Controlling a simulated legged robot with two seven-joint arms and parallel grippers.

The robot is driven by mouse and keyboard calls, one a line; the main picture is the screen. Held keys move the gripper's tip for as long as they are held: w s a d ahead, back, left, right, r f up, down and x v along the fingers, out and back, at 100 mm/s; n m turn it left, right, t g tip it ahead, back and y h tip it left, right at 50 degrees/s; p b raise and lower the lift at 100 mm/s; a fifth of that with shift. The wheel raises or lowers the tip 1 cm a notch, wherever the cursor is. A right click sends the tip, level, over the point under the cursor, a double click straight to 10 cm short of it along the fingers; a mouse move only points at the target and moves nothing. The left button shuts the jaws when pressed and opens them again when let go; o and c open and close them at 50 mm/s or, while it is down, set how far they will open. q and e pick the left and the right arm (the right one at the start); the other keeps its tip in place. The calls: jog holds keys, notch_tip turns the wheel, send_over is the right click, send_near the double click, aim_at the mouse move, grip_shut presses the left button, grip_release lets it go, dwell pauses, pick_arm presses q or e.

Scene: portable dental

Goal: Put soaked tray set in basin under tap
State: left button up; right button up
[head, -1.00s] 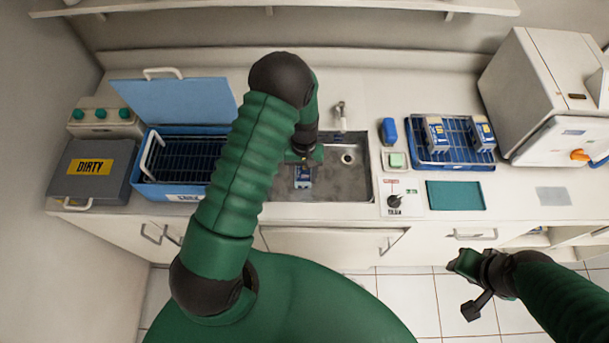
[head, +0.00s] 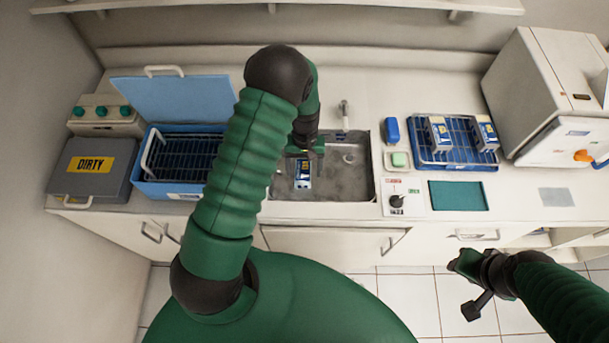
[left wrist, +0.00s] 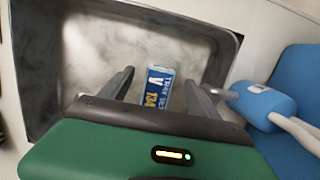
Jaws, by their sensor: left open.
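The tray set (head: 303,173), a small blue and white labelled pack, lies in the left part of the grey metal basin (head: 325,193). The tap (head: 344,110) stands at the back rim, to the right of the pack. My left gripper (head: 304,152) is over the basin, just behind the pack in the head view. In the left wrist view the gripper (left wrist: 160,88) is open, and the labelled pack (left wrist: 158,84) shows between its fingers, apparently free of both. My right gripper (head: 468,264) hangs away from the counter at lower right; its jaws are unclear.
An open blue soaking box (head: 165,190) with a rack stands left of the basin. A grey DIRTY box (head: 75,188) is further left. A dial panel (head: 400,205), teal mat (head: 458,196) and blue rack with packs (head: 425,160) are on the right.

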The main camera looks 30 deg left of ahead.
aim_at(303, 174)
pick_arm(q)
notch_tip(303, 174, up, 7)
jog(key=w+a+b, duration=0.1)
jog(key=s+d+r+m+t+y, duration=0.1)
jog(key=s+d+r+m+t, duration=0.3)
jog(key=s, duration=0.7)
jog(key=d+r+m, duration=0.2)
jog(key=d+r, duration=0.2)
jog(key=shift+d+r, duration=0.35)
jog(key=shift+r, duration=0.05)
